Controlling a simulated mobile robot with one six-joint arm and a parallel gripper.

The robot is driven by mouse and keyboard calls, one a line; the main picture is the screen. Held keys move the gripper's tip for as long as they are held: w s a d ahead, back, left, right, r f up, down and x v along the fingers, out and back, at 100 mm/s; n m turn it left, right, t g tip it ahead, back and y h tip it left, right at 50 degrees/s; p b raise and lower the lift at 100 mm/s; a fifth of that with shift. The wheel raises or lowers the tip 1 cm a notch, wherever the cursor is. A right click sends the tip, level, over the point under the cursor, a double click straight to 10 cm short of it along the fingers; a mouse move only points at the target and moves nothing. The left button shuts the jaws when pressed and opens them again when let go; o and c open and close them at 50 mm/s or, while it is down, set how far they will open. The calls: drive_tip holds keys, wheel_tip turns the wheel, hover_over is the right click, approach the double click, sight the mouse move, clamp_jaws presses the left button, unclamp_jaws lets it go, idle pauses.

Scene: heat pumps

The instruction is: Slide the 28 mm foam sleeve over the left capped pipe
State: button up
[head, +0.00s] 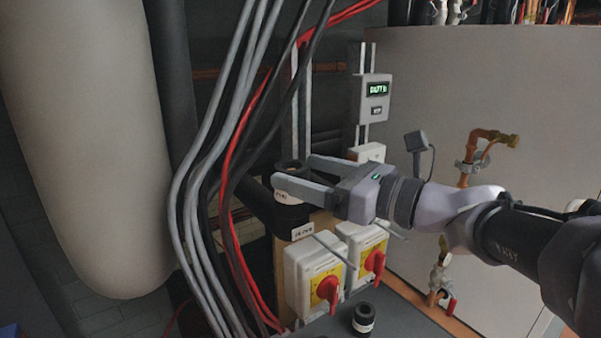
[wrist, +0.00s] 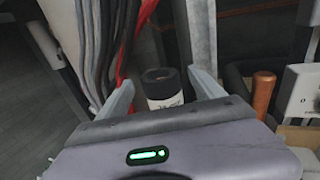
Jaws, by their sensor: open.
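A black foam sleeve (head: 290,164) with a white printed label stands upright between the fingers of my gripper (head: 292,172). The near finger hides part of it. In the wrist view the sleeve (wrist: 160,76) shows its dark open top and label, with one finger of my open gripper (wrist: 161,84) on each side and gaps visible. The label print is too small to read surely. The left capped pipe is not clearly visible; whether it is inside the sleeve I cannot tell. A copper pipe (wrist: 263,94) stands to the right in the wrist view.
Grey, black and red cables (head: 222,150) hang just left of my gripper. Two switch boxes with red knobs (head: 328,290) sit below it. Another short black sleeve with a white band (head: 363,317) stands on a dark surface at the bottom. A large tank (head: 500,80) is behind.

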drive_tip(key=b+v, duration=0.3)
drive_tip(key=v, duration=1.4)
drive_tip(key=shift+s, duration=0.2)
drive_tip(key=shift+b, duration=0.3)
drive_tip(key=s+a+f+n+g+h+b, duration=0.25)
drive_tip(key=f+b, duration=0.35)
drive_tip(key=f, duration=0.6)
drive_tip(key=s+a+f+n+g+h+b, duration=0.25)
drive_tip(key=a+f+n+b, duration=0.2)
drive_tip(key=f, duration=0.65)
drive_tip(key=s+a+f+n+g+h+b, duration=0.1)
drive_tip(key=s+a+f+n+b, duration=0.2)
drive_tip(key=f+b, duration=0.65)
drive_tip(key=s+d+f+n+h+b, duration=0.1)
drive_tip(key=f+n+h+b, duration=0.1)
drive_tip(key=f, duration=0.5)
drive_tip(key=s+d+f+n+h+b, duration=0.1)
drive_tip(key=f+n+b, duration=0.3)
drive_tip(key=f, duration=0.4)
drive_tip(key=s+d+f+n+t+h+b, duration=0.1)
drive_tip(key=s+d+f+n+h+b, duration=0.1)
drive_tip(key=f+n, duration=0.3)
wheel_tip(320, 180, down, 3)
drive_tip(key=shift+d+r+h+b, duration=0.2)
drive_tip(key=shift+h+b, duration=0.45)
drive_tip(key=shift+h, duration=0.15)
